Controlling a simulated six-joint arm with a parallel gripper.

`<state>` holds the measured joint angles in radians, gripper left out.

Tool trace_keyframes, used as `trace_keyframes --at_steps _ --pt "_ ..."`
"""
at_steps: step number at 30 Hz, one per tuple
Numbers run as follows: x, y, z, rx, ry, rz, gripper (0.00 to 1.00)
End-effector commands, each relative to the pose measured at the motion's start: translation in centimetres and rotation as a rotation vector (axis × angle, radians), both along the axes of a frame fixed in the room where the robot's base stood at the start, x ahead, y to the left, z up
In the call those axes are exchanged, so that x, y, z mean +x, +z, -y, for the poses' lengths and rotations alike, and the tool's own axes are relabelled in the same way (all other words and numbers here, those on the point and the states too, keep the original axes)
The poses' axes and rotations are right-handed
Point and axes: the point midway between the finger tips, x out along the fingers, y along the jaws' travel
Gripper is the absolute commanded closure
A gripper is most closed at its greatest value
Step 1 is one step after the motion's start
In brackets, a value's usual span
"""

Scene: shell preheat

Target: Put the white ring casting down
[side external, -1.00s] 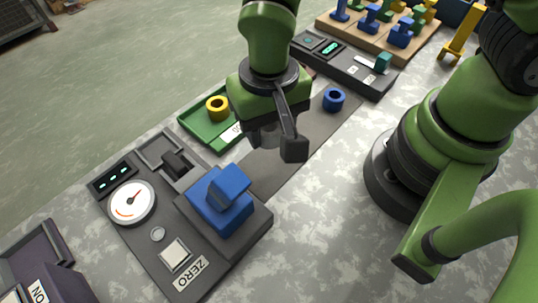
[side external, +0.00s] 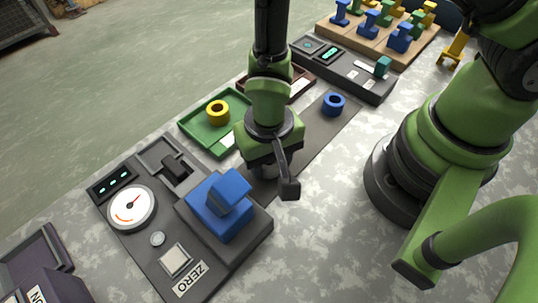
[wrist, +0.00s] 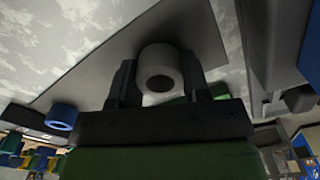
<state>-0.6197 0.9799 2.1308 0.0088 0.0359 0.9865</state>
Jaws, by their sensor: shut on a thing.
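The white ring casting (wrist: 158,53) sits between the two fingers of my gripper (wrist: 159,82) in the wrist view, with its hole facing the camera. The fingers are shut on it from both sides. In the side view my gripper (side external: 264,168) is low over the dark grey mat (side external: 309,142), just right of the blue block on the gauge unit. The ring is mostly hidden there by the gripper, and I cannot tell whether it touches the mat.
A blue ring (side external: 333,104) stands on the mat's far end. A green tray (side external: 196,130) holding a yellow ring (side external: 217,112) lies to the left. The gauge unit with the blue block (side external: 219,204) is close at front left. A dark control panel (side external: 349,75) lies behind.

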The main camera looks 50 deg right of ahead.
Motion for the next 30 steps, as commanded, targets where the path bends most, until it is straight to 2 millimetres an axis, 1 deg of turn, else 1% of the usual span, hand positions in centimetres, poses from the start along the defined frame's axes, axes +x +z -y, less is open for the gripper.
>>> trace_keyframes --at_steps 1,4,13,16,20,24,30 --pt "0.0 -0.1 0.0 0.000 0.000 0.000 0.55" --pt "0.0 -0.1 0.0 0.001 0.000 0.000 0.32" --pt "0.0 -0.1 0.0 0.000 0.001 0.000 0.32" --pt "0.1 0.6 0.0 0.002 0.001 0.003 0.32" --pt "0.1 2.4 -0.1 0.003 0.001 0.006 0.32" --pt "0.4 5.1 -0.3 0.005 0.000 0.007 0.32" --pt "0.4 8.2 -0.3 0.003 0.001 0.006 0.32"
